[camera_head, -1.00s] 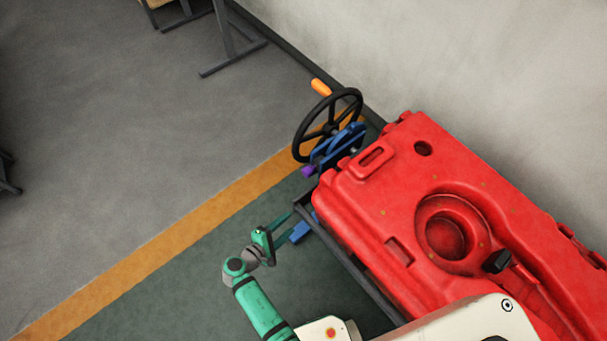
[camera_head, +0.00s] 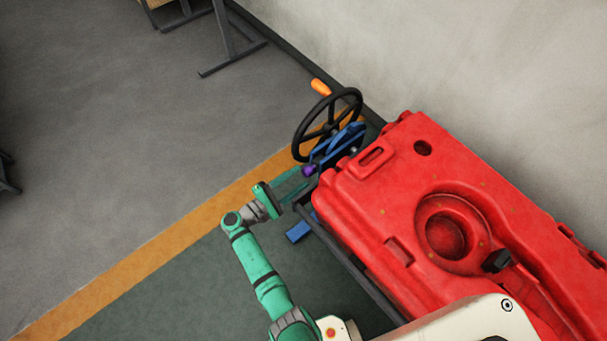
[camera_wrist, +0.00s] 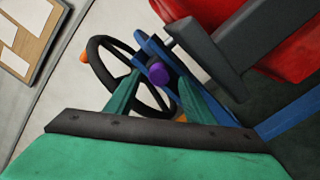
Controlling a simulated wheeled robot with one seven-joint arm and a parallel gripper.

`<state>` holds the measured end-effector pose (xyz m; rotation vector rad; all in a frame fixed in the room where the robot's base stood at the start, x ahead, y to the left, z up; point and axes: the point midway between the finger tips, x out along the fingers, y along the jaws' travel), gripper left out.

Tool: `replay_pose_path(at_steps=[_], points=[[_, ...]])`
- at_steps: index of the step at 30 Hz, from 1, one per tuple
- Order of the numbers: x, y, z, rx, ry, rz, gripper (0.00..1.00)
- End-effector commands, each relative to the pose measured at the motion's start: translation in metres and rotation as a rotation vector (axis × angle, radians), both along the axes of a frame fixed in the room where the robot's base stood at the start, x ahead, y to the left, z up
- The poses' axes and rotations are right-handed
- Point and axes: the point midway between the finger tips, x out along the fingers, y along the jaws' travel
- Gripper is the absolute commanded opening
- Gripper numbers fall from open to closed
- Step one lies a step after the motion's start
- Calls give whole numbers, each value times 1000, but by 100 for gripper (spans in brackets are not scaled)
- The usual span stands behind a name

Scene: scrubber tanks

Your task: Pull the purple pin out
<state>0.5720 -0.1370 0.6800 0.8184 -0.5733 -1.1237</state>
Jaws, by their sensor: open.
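In the wrist view the round purple end of the pin (camera_wrist: 159,74) faces me, just beyond and between my fingertips. My gripper (camera_head: 302,179) is open, with green fingers pointing at the pin. Its two fingers (camera_wrist: 155,82) also show in the wrist view, one on each side below the pin. I cannot tell whether they touch it.
The black handwheel (camera_head: 299,140) with an orange knob (camera_head: 321,87) stands just behind the pin. The red tank (camera_head: 365,205) on a dark frame lies close on the right. Open floor (camera_head: 120,140) extends to the left.

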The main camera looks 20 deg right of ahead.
Motion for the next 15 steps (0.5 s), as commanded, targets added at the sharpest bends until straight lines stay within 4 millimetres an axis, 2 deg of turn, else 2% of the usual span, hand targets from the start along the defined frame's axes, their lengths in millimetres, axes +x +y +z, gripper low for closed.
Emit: replay_pose_path(at_steps=[3, 6, 15], points=[[5, -16, 0, 1, 0, -2, 48], [9, -25, 0, 1, -1, -2, 48], [11, -32, 0, 1, -1, -1, 48]])
